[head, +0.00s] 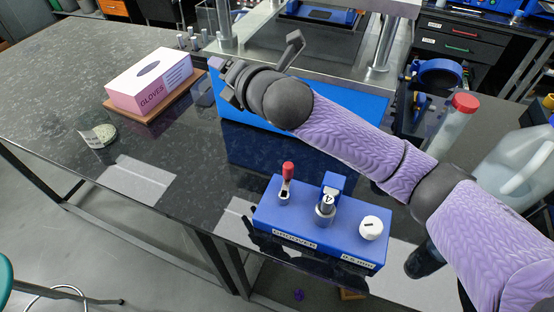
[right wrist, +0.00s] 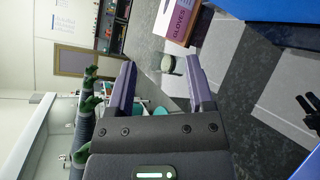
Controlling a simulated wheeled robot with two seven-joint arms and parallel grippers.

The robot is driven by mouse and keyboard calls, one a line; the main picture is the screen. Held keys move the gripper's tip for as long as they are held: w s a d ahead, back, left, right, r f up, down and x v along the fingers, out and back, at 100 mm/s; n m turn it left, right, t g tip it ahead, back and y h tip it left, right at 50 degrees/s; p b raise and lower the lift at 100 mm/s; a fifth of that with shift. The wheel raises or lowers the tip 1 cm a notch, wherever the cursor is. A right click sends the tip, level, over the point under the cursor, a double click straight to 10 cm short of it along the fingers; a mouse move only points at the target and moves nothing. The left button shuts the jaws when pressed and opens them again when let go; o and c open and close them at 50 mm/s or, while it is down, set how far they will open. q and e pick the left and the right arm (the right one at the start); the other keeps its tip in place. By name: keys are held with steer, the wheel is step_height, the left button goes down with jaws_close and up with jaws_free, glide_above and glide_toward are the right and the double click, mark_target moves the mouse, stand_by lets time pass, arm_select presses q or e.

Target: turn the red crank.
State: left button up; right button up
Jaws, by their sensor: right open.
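A red-handled piece (head: 287,172) stands upright in a blue block (head: 290,222) near the front edge of the dark bench. I cannot tell whether it is the red crank; no other clear crank shows. My right gripper (head: 226,82) is up and to the left of the block, above the bench beside the blue base of a metal press, well apart from the red handle. Its two jaws show spread in the right wrist view (right wrist: 161,84), with nothing between them. My left gripper is not in view.
The blue block also holds a metal tool and a white knob (head: 371,227). A gloves box (head: 150,80) lies at the left, with a small round tin (head: 102,134) in front. The press (head: 330,78) stands behind my right arm. A red-capped bottle (head: 456,122) is at the right.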

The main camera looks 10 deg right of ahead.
steer(key=d+f+g+h, duration=0.3)
steer(key=d+f+g, duration=0.1)
steer(key=f, duration=0.1)
steer(key=n+g+h, duration=0.3)
steer(key=g, duration=0.7)
glide_above(289, 165)
step_height(289, 165, down, 2)
steer(key=shift+w+f, duration=0.1)
steer(key=shift+w, duration=0.05)
step_height(289, 165, down, 10)
steer(key=shift+r+b, duration=0.15)
steer(key=shift+b, duration=0.95)
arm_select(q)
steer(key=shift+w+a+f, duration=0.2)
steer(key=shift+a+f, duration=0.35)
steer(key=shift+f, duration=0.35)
arm_select(e)
jaws_close()
